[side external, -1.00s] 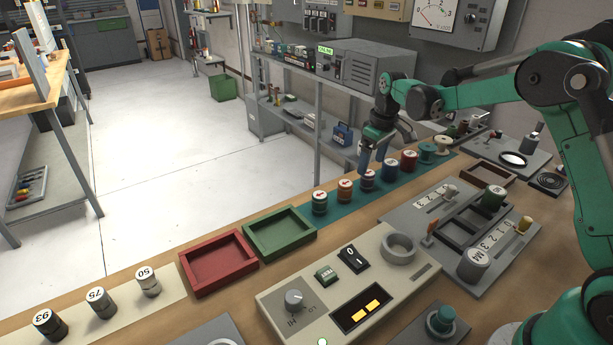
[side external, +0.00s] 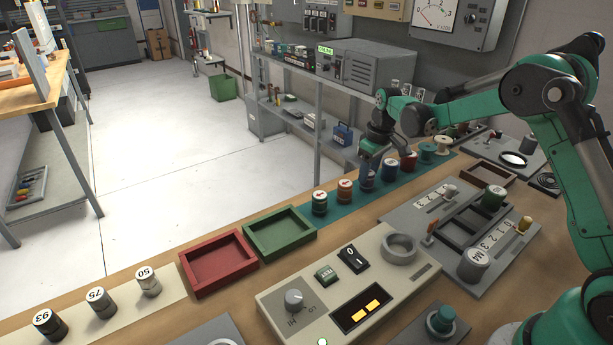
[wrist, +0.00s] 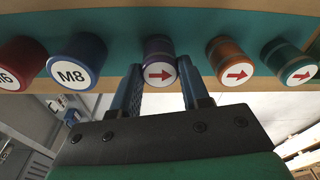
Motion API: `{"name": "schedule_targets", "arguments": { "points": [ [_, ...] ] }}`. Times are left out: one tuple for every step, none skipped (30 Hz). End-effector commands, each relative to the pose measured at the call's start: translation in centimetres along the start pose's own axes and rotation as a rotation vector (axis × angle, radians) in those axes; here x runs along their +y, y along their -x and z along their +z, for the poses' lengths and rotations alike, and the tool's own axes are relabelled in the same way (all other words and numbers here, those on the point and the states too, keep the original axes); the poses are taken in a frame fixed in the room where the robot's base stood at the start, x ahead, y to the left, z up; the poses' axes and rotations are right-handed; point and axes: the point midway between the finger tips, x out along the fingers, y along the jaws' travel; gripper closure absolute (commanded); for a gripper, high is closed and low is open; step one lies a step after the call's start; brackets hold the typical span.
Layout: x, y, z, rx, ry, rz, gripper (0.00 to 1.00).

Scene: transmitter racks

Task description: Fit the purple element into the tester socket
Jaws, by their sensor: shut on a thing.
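The purple element (wrist: 159,62) is a short cylinder with a red arrow on its white end. It stands in a row on the teal strip and shows partly hidden behind my fingers in the side view (side external: 367,184). My gripper (wrist: 160,84) has one finger on each side of the element and is shut on it; in the side view my gripper (side external: 372,165) reaches down over the row. The tester socket (side external: 399,246) is a round grey ring on the beige tester (side external: 330,300), nearer the camera, and looks empty.
An orange element (wrist: 231,62) and a blue M8 element (wrist: 77,60) flank the purple one closely. Green (side external: 265,233) and red (side external: 217,262) trays lie left of the tester. A grey rack (side external: 470,225) with a green cylinder stands right of the socket.

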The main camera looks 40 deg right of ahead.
Motion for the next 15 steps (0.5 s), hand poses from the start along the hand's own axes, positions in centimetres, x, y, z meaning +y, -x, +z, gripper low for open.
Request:
{"name": "schedule_targets", "arguments": {
  "points": [
    [0.0,0.0,0.0,0.000,0.000,0.000,1.00],
    [0.0,0.0,0.0,0.000,0.000,0.000,1.00],
    [0.0,0.1,0.0,0.000,0.000,0.000,1.00],
    [0.0,0.1,0.0,0.000,0.000,0.000,1.00],
    [0.0,0.3,0.0,0.000,0.000,0.000,1.00],
    [0.0,0.5,-0.1,0.000,0.000,0.000,1.00],
    [0.0,0.7,-0.1,0.000,0.000,0.000,1.00],
    [0.0,0.9,-0.1,0.000,0.000,0.000,1.00],
    [0.0,1.4,-0.2,0.000,0.000,0.000,1.00],
    [0.0,1.8,-0.2,0.000,0.000,0.000,1.00],
    [0.0,2.3,-0.3,0.000,0.000,0.000,1.00],
    [0.0,3.2,-0.3,0.000,0.000,0.000,1.00],
    [0.0,3.9,-0.5,0.000,0.000,0.000,1.00],
    [0.0,4.8,-0.6,0.000,0.000,0.000,1.00],
    [0.0,6.1,-0.7,0.000,0.000,0.000,1.00]
  ]
}}
